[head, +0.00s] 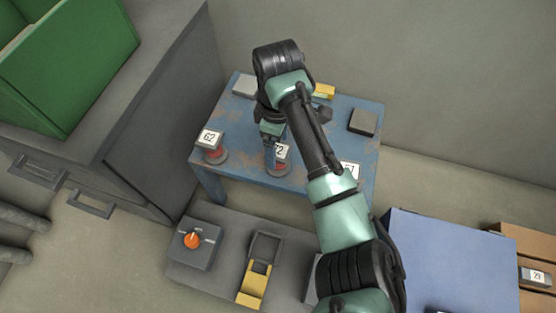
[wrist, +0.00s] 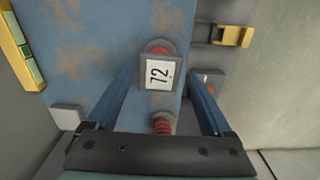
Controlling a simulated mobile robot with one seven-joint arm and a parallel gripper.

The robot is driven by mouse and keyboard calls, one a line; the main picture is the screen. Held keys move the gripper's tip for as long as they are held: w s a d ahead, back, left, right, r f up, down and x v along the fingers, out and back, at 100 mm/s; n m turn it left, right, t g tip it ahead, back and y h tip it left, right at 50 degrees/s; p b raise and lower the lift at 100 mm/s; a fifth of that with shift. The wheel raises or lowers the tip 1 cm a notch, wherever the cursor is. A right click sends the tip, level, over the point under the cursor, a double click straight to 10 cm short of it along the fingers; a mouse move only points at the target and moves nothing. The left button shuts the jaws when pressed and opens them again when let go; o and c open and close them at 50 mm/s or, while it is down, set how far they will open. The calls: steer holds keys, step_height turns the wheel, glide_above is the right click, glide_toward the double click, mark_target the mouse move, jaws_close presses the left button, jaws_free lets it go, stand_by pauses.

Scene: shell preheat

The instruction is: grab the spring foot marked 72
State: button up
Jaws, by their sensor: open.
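The spring foot marked 72 (head: 283,155) stands on the blue table near its front edge, partly hidden by my gripper (head: 269,138). It has a white number plate and red coil. In the wrist view the spring foot marked 72 (wrist: 158,74) lies centred between the fingertips of my open gripper (wrist: 158,84), with no finger visibly closed on it. Whether the fingers touch it I cannot tell. A spring foot marked 62 (head: 212,142) stands to its left; a red spring (wrist: 162,127) nearer the palm in the wrist view appears to be that one.
Another numbered plate (head: 350,170), partly behind my arm, is at the table's right. A grey block (head: 363,122) and a yellow level (head: 324,91) lie farther back. A lower bench in front holds an orange knob box (head: 192,240) and a yellow bracket (head: 254,285).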

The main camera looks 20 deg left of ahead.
mark_target(278, 150)
step_height(278, 150, down, 3)
steer(key=shift+f+b, duration=0.15)
steer(key=shift+b, duration=0.75)
jaws_close()
